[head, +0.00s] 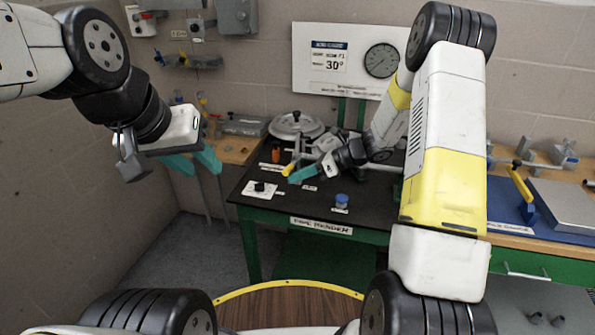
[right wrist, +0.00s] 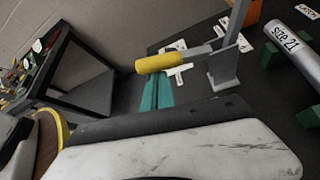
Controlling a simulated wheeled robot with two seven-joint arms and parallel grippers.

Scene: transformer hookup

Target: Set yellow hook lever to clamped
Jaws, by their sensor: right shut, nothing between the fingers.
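The yellow hook lever's yellow grip (head: 290,168) shows beside my right gripper on the dark bench in the head view. In the right wrist view the yellow grip (right wrist: 160,62) sits on a grey arm joined to an upright grey bracket (right wrist: 222,65). My right gripper (head: 301,174) has its teal fingers closed together and empty. In the right wrist view the closed fingers (right wrist: 157,92) are just below the yellow grip in the picture; I cannot tell whether they touch it. My left gripper (head: 195,162) hangs open and empty at the left, away from the lever.
A grey cylinder marked "size 21" (right wrist: 295,38) lies on green supports near the bracket. A round metal lid (head: 296,124), an orange object (head: 276,155) and a blue-capped item (head: 341,201) stand on the bench. Another yellow-handled device (head: 521,186) is at the right.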

